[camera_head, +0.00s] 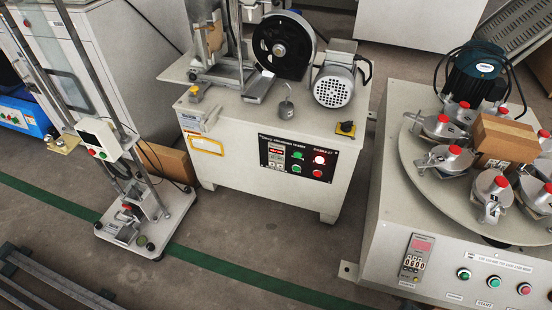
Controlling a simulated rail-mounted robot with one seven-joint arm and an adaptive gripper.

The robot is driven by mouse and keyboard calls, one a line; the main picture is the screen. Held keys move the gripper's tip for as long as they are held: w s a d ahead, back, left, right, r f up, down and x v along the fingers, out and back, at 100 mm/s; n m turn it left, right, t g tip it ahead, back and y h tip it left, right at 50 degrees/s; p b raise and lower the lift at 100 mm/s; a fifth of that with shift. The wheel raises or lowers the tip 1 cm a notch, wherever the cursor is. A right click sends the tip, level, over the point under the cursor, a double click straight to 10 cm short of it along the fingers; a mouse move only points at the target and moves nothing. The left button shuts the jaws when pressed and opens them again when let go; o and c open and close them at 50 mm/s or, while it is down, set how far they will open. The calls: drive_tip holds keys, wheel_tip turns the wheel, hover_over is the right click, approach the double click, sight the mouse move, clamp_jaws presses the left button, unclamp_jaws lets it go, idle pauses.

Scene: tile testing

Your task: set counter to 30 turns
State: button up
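Two machines here have a counter-like display, and I cannot tell which one the task means. The middle machine has a black control panel (297,159) with a small counter (277,154) showing red digits, too small to read. My gripper is not in view.
The right machine's front also carries several push buttons (494,281); its round table (430,190) holds red-topped clamps and a brown box (502,140). A black wheel (283,45) and motor (334,82) stand on the middle machine. A floor stand (145,225) is left. Floor between machines is clear.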

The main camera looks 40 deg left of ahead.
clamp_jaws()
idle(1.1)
